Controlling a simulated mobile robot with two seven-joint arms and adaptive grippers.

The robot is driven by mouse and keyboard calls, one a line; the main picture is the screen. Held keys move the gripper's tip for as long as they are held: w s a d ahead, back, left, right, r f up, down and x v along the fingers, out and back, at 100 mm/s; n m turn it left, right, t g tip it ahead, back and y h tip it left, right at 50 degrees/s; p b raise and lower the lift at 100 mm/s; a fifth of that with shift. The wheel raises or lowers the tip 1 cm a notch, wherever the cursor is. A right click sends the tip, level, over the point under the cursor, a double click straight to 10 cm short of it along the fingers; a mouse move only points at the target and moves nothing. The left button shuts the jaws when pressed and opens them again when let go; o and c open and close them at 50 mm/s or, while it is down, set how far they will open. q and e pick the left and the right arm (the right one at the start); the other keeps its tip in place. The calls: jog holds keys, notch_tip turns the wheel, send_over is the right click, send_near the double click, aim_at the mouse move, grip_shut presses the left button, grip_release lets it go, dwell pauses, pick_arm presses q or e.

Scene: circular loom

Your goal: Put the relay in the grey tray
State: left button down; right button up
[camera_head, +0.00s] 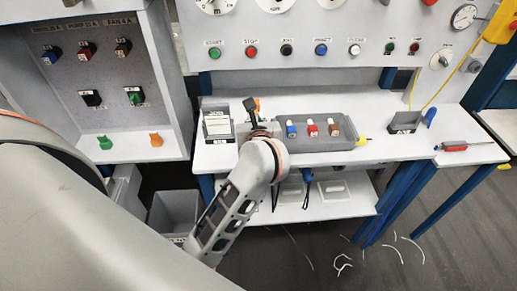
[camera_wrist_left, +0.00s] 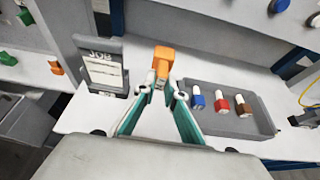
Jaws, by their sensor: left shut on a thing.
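My left gripper (camera_head: 254,120) is shut on an orange relay (camera_wrist_left: 164,57), held between its teal fingertips (camera_wrist_left: 160,80) in the left wrist view. In the head view the orange relay (camera_head: 257,103) shows small behind the wrist, which hides much of the fingers. The grey tray (camera_head: 310,146) lies on the white bench just to the right of the gripper; it also shows right of the fingers in the left wrist view (camera_wrist_left: 255,110). The relay is outside the tray's outline. A blue, a red and a brown relay stand in the tray. My right gripper is not in view.
A grey holder with a JOB card (camera_head: 217,124) stands left of the gripper. A small dark bin (camera_head: 405,122) and a red-handled screwdriver (camera_head: 453,148) lie to the right. The cabinet at left holds a green (camera_head: 105,142) and an orange piece (camera_head: 156,139) on its shelf.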

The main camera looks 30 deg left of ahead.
pick_arm(q)
notch_tip(320, 180, down, 6)
jog(key=b, duration=0.4)
jog(key=shift+r, duration=0.2)
notch_tip(320, 180, down, 2)
jog(key=shift+f+b, duration=0.2)
jog(key=shift+b, duration=0.7)
jog(key=shift+f, duration=0.15)
notch_tip(320, 180, down, 4)
jog(key=b, duration=0.3)
jog(key=shift+f, duration=0.15)
jog(key=shift+r, duration=0.2)
jog(key=shift+f, duration=0.15)
jog(key=c, duration=2.4)
grip_release()
jog(key=shift+b, duration=0.3)
jog(key=o, duration=0.3)
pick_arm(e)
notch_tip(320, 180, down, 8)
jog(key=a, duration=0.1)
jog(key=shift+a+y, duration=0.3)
